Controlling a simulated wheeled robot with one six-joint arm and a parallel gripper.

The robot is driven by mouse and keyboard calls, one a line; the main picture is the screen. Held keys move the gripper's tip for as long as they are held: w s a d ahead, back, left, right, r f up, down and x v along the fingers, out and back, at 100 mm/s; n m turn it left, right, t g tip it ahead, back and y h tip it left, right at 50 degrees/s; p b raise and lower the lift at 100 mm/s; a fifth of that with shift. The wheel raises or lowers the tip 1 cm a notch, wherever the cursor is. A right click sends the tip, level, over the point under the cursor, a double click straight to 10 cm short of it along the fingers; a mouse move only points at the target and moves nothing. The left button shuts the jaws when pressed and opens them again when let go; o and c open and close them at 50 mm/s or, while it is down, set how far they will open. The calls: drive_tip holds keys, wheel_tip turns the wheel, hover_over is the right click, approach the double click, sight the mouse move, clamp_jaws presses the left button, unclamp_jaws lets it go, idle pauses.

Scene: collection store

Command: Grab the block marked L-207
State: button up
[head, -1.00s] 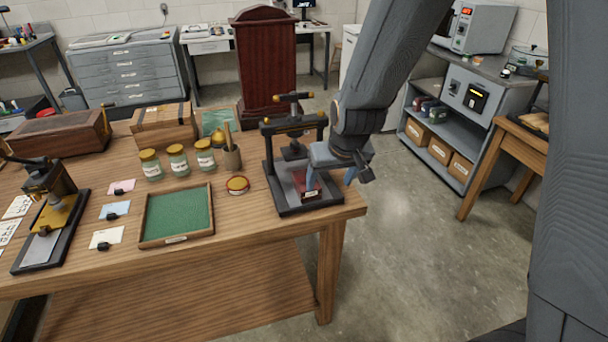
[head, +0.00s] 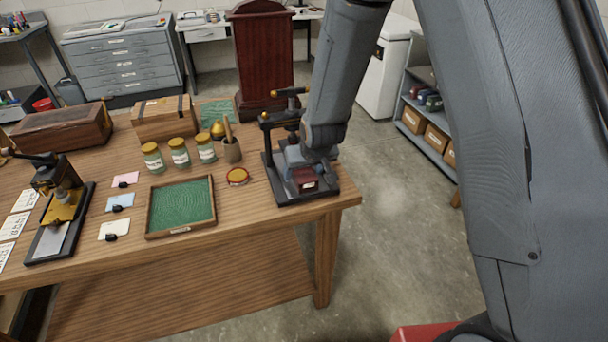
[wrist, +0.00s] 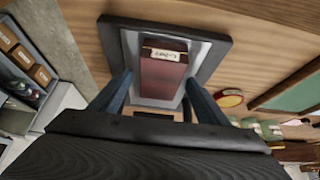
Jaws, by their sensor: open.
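The dark red block (head: 306,179) lies on the plate of a small black press (head: 320,194) at the right end of the wooden table. Its pale label (wrist: 165,54) shows in the wrist view, but the writing is too small to read surely. My gripper (wrist: 159,80) is open, with one blue finger on each side of the block (wrist: 163,78). I cannot tell whether either finger touches it. In the head view my gripper (head: 300,160) is low over the press and partly hidden by my arm.
The press's upright frame and handle (head: 290,92) stand just behind the block. Open floor (head: 385,220) lies to the right.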

drive_tip(key=shift+w+a+f, duration=0.1)
drive_tip(key=shift+w+f, duration=0.1)
drive_tip(key=shift+f, duration=0.25)
drive_tip(key=shift+f, duration=0.15)
drive_tip(key=c, duration=1.2)
